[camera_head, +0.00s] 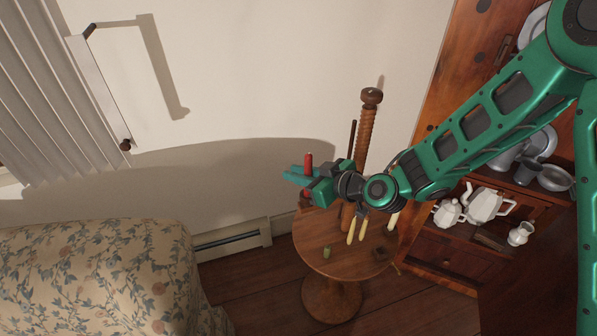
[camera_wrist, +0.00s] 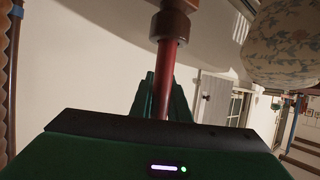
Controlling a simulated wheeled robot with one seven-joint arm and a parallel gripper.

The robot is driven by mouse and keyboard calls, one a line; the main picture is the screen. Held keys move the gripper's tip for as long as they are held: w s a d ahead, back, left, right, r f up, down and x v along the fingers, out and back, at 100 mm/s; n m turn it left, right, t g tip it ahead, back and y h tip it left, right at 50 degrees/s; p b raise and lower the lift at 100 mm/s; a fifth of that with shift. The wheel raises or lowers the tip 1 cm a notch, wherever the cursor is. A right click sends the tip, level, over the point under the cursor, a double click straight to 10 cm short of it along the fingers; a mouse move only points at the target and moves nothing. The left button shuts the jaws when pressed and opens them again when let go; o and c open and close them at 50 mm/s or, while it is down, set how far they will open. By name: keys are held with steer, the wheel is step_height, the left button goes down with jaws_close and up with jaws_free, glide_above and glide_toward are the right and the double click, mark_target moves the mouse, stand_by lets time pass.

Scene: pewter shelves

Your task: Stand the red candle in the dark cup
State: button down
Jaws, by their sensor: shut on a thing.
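The red candle (camera_head: 308,161) is upright between the fingers of my gripper (camera_head: 300,177), above the left edge of the round table. In the wrist view the candle (camera_wrist: 165,75) runs from the fingers to a dark brown, cup-like wooden piece (camera_wrist: 170,25) at its lower end. That view is upside down, so this piece lies below the candle. The candle's end meets or overlaps the piece; I cannot tell how deep it sits.
The round wooden table (camera_head: 320,235) bears a small green object (camera_head: 326,252) and a small dark object (camera_head: 380,253). A twisted wooden post (camera_head: 366,125) rises close behind my gripper. Pale candles (camera_head: 351,231) show below my wrist. A cabinet with white pots (camera_head: 487,204) stands right.

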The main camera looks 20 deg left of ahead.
steer(key=shift+f, duration=0.4)
stand_by(0.6)
steer(key=c, duration=1.6)
jaws_free()
